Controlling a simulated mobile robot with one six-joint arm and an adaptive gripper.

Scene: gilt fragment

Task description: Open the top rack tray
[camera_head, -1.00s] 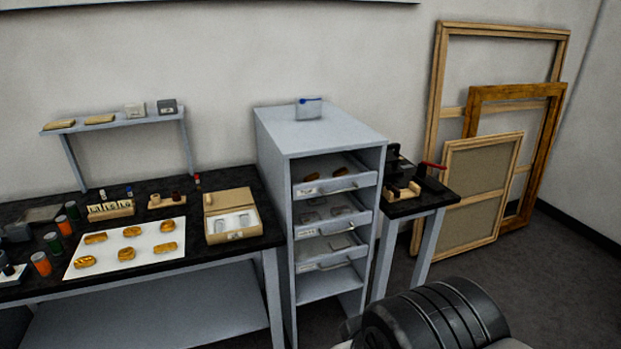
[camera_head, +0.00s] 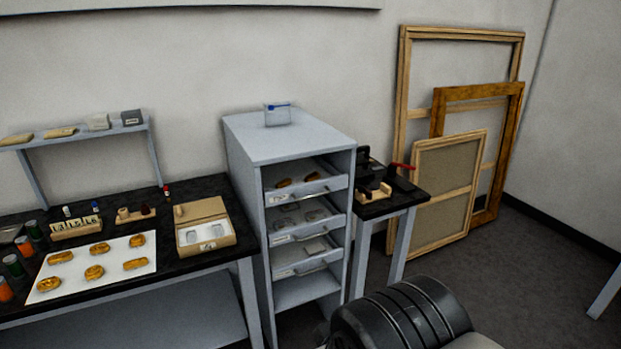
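A grey rack (camera_head: 292,135) stands in the middle of the head view, with several pull-out trays in its open front. The top rack tray (camera_head: 303,196) sits uppermost, with a metal bar handle on its front and a few gold-brown pieces inside. Its front looks about level with the rack's face; I cannot tell whether it is pulled out slightly. The lower trays (camera_head: 305,268) hold pale, flat items. A dark, ribbed, rounded part of my own arm shows at the bottom, in front of and right of the rack. My gripper's fingers are not in view.
A black-topped bench (camera_head: 210,262) at left carries a white sheet (camera_head: 117,262) with gold pieces and an open tan box (camera_head: 203,232). A small side table (camera_head: 410,200) stands right of the rack. Wooden frames (camera_head: 447,200) lean on the wall.

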